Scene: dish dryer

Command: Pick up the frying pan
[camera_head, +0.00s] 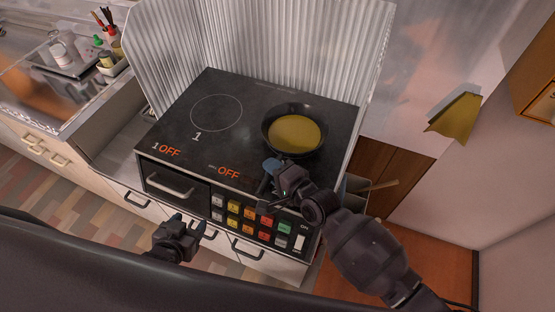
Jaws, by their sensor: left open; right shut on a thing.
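The frying pan (293,132) is round and black with a yellow inside, and it sits at the right of the black cooktop. My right gripper (268,176) is at the pan's near side, by the front edge of the cooktop. It is shut on the pan's handle, which is mostly hidden by the gripper. Whether the pan is lifted off the surface cannot be told. My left gripper (186,226) is open and empty, low in front of the stove and well apart from the pan.
The cooktop (180,132) is clear on its left, with a ring marked 1. A corrugated metal guard (220,40) stands behind and beside it. Colored buttons (250,213) line the stove front. A counter with dishes (75,60) is at the left. A yellow cloth (456,117) hangs at the right.

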